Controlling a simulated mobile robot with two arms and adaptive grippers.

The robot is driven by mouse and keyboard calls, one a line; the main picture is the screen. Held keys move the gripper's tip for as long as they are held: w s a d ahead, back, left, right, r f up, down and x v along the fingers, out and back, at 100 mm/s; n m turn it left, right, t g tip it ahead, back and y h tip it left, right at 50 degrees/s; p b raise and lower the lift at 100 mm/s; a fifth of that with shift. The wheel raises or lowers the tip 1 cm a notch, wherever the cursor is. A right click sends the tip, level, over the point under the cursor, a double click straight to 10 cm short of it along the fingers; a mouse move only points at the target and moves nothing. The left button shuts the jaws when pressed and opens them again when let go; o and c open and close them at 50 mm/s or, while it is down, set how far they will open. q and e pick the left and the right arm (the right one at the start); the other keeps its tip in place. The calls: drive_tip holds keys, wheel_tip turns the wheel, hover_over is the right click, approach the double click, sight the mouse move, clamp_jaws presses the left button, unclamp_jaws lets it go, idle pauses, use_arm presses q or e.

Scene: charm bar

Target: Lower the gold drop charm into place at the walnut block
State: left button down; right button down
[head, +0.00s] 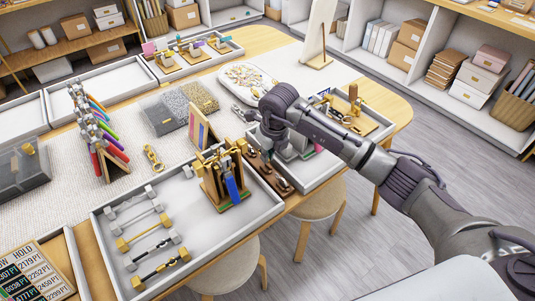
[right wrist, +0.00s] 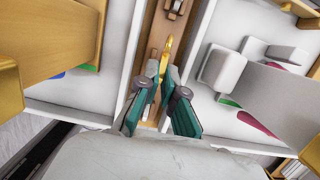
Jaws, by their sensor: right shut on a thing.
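The walnut block (head: 266,172) is a narrow dark-brown strip with small metal fittings, lying between two white trays. It also shows in the right wrist view (right wrist: 157,32), running up the middle. My right gripper (head: 268,148) is over the block's far end, its fingers mostly hidden by the arm in the head view. In the right wrist view its green-padded fingers (right wrist: 164,80) are shut on the slim gold drop charm (right wrist: 167,46), which sticks out past the tips over the block. I cannot tell whether the charm touches the block. My left gripper is not in view.
A wooden stand (head: 222,178) with gold and blue pieces stands close left of the block. A white tray (head: 205,238) holds several bars. A white tray (head: 318,172) with grey blocks lies right of the block. A charm-filled tray (head: 247,78) stands behind.

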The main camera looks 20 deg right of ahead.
drive_tip(key=shift+s+b+x, duration=0.15)
drive_tip(key=shift+b+x, duration=0.6)
drive_tip(key=shift+b, duration=0.05)
drive_tip(key=shift+s+b+x, duration=0.15)
drive_tip(key=shift+b+x, duration=0.55)
drive_tip(key=shift+b, duration=0.05)
idle(2.6)
drive_tip(key=shift+d+f, duration=0.1)
drive_tip(key=c, duration=1.2)
unclamp_jaws()
drive_tip(key=shift+p+v, duration=2.15)
drive_tip(key=shift+v, duration=0.9)
